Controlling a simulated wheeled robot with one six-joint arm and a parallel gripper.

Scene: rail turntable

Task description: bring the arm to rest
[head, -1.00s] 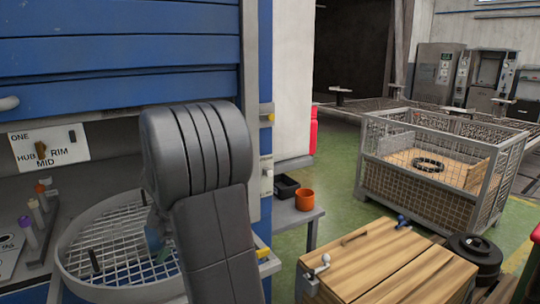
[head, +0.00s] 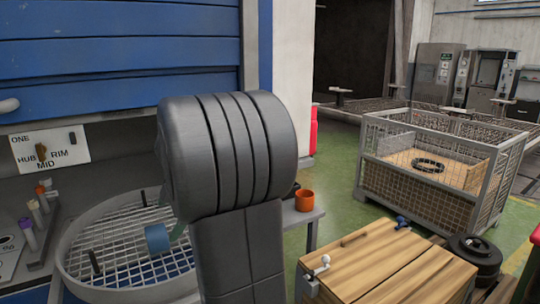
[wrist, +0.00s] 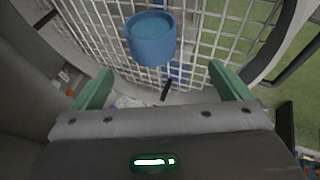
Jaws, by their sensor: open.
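My gripper (wrist: 161,90) shows in the wrist view with its two green fingers spread wide and nothing between them. A blue cup-like piece (wrist: 150,40) sits on the wire grid ahead of the fingers, apart from them. In the head view the blue piece (head: 157,238) is on the grid of the round grey turntable (head: 75,240), just left of my arm. My arm's large dark grey link covers the right part of the turntable and most of the gripper in the head view.
A sign panel (head: 75,150) and several coloured pegs (head: 30,225) are at left. An orange pot (head: 304,200) stands on a small grey table (head: 308,216). A wooden-topped box (head: 390,265) and a mesh crate (head: 415,200) are at right. Green floor lies open between them.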

